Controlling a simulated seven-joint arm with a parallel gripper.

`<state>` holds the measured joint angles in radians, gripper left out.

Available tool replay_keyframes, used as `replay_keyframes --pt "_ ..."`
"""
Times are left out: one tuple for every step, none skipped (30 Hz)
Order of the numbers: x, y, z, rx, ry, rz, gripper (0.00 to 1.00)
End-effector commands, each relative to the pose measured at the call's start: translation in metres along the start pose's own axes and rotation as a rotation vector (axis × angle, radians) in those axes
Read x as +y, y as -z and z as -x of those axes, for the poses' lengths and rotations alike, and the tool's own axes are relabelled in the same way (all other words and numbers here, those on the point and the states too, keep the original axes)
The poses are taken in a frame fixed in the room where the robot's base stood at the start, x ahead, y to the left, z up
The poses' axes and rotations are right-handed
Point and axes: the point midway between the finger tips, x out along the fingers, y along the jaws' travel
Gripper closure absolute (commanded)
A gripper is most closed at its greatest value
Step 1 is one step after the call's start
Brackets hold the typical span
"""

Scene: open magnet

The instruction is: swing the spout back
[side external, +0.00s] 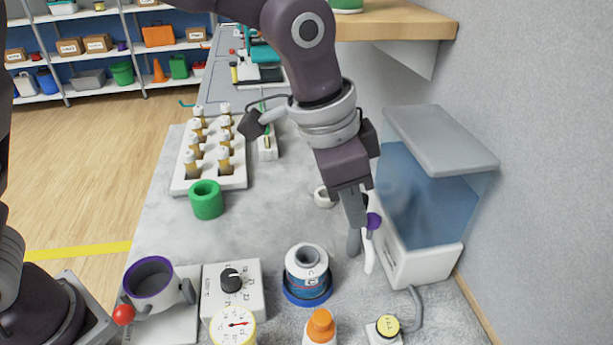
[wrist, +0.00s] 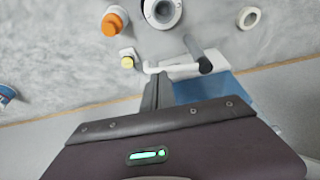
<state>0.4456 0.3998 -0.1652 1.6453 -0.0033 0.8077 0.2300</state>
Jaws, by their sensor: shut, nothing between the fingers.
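The white spout (side external: 368,253) sticks out from the front of a water tank (side external: 425,205) with a blue body and grey lid. A purple knob (side external: 374,221) sits at its inner end. In the wrist view the spout (wrist: 160,68) points left along the tank side. My gripper (side external: 356,222) points down, shut and empty, close beside the spout and knob. Whether it touches them I cannot tell. The gripper partly hides the knob.
A white-and-blue jar (side external: 307,270) and an orange-capped bottle (side external: 320,326) stand left of and nearer than the spout. A yellow-capped piece with a grey tube (side external: 387,326) lies in front. The wall (side external: 545,150) is close on the right. Bare counter (side external: 270,225) lies left.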

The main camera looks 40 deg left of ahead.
Motion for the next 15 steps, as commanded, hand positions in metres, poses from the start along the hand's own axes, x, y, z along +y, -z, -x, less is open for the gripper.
replay_keyframes --pt "0.002 0.003 -0.001 0.0 -0.001 -0.002 1.0" --pt "0.002 0.004 -0.002 -0.001 -0.001 -0.001 1.0" --pt "0.003 0.005 -0.002 -0.001 -0.001 -0.001 1.0" --pt "0.003 0.007 -0.002 -0.001 -0.001 -0.001 1.0" --pt "0.004 0.008 -0.003 -0.001 -0.001 -0.001 1.0" --pt "0.004 0.009 -0.003 -0.001 -0.001 -0.001 1.0" --pt "0.004 0.01 -0.003 -0.001 -0.001 -0.001 1.0" --pt "0.005 0.011 -0.004 -0.002 -0.001 -0.002 1.0" --pt "0.005 0.011 -0.004 -0.002 -0.001 -0.002 1.0" --pt "0.005 0.012 -0.004 -0.001 -0.001 -0.002 1.0" --pt "0.005 0.013 -0.004 -0.001 -0.001 -0.002 1.0" --pt "0.006 0.013 -0.004 -0.001 -0.001 -0.003 1.0" --pt "0.006 0.014 -0.004 -0.001 -0.001 -0.003 1.0" --pt "0.006 0.014 -0.005 -0.001 -0.001 -0.003 1.0" --pt "0.006 0.015 -0.005 0.0 -0.001 -0.002 1.0"
